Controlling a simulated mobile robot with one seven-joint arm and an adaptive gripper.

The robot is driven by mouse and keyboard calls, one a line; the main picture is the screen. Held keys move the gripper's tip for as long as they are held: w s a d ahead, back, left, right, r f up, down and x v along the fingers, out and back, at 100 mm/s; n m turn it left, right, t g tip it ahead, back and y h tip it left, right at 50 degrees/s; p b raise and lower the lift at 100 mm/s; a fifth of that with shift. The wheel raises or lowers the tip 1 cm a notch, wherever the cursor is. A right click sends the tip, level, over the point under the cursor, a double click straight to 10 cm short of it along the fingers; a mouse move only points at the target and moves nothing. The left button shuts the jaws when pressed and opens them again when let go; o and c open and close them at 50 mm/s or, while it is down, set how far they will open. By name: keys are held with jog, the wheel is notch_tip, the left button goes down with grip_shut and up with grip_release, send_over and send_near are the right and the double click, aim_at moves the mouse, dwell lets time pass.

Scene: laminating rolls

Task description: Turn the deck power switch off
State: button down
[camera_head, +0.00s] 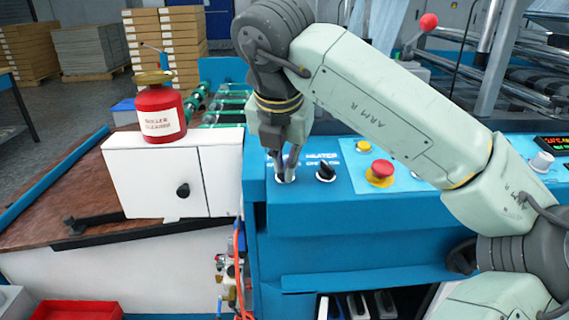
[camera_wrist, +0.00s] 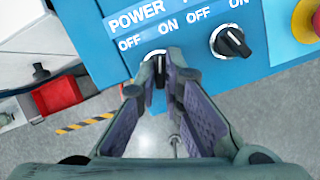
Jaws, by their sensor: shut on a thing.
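The deck power switch (camera_wrist: 159,66) is a dark rotary knob on a pale round base, under the white words POWER, OFF and ON on the blue panel. In the head view, its pale base (camera_head: 285,179) shows just below my fingertips. My gripper (camera_wrist: 159,80) is closed around the knob, with one finger on its left and one on its right. In the head view, my gripper (camera_head: 285,164) points down at the panel. The knob is partly hidden by the fingers, and I cannot tell clearly which mark it points to.
A heater switch (camera_head: 326,172) is close on the right, with a red emergency button (camera_head: 381,169) on a yellow base beyond it. A white cabinet (camera_head: 165,175) bearing a red roller cleaner can (camera_head: 158,112) stands to the left.

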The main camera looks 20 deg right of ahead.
jog(key=n+y+b, duration=0.1)
jog(key=n, duration=0.4)
jog(key=shift+d+n, duration=0.1)
jog(key=shift+n, duration=0.2)
jog(key=n+y, duration=0.1)
jog(key=n, duration=0.3)
jog(key=shift+d+n, duration=0.1)
jog(key=shift+n, duration=0.3)
jog(key=c, duration=1.7)
grip_release()
jog(key=v, duration=0.7)
jog(key=shift+s+r, duration=0.2)
